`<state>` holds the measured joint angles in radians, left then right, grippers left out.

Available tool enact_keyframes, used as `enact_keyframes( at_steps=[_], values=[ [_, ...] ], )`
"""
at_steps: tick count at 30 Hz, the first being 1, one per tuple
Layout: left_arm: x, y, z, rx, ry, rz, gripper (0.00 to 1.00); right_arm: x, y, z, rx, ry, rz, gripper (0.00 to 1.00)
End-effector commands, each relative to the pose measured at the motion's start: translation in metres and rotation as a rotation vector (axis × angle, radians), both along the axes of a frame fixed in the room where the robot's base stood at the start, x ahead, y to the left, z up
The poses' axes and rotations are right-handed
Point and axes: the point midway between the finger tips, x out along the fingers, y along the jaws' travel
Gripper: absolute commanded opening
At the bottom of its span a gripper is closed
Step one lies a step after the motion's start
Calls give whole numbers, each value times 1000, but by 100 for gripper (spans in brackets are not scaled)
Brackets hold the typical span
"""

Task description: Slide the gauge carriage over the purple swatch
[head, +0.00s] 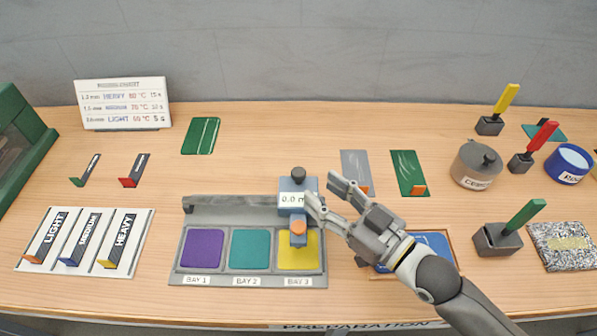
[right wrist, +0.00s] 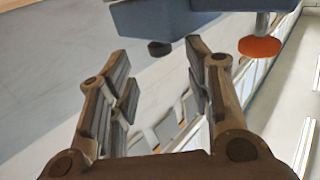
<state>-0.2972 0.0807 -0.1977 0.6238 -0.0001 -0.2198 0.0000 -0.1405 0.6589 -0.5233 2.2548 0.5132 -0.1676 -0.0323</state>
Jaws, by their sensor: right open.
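The gauge carriage (head: 292,203), a blue-grey block with a black knob on top and a display, sits on the grey rail at the right end, above the yellow swatch (head: 312,258) in bay 3. Its orange foot hangs over that swatch. The purple swatch (head: 203,249) lies in bay 1 at the left, uncovered. My right gripper (head: 322,188) is open beside the carriage's right side. In the right wrist view the gripper's spread fingers (right wrist: 158,60) have nothing between them, with the blue carriage (right wrist: 150,20) beyond. My left gripper is not in view.
A teal swatch (head: 250,248) fills bay 2. The rail (head: 228,209) left of the carriage is clear. A blue framed tray (head: 432,242) lies beneath my right arm. Swatches stand behind it. A pot (head: 474,167) and handled stamps are at the right.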

Motion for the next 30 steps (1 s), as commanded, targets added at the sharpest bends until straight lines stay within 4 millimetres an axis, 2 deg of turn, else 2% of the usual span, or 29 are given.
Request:
enact_keyframes(
  at_steps=[3, 10, 15, 24, 26, 30],
  values=[
    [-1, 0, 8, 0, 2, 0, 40, 18, 18, 6, 4, -4, -1, 46],
    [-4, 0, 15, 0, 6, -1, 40, 43, 42, 4, 1, -1, -1, 46],
    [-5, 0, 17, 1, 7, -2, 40, 51, 52, 3, 0, -1, 1, 46],
    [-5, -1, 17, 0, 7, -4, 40, 53, 53, 2, -1, -1, 1, 46],
    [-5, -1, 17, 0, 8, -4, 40, 53, 53, 2, -1, -1, 1, 41],
    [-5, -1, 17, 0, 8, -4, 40, 53, 53, 2, 0, -1, 1, 23]
  ],
)
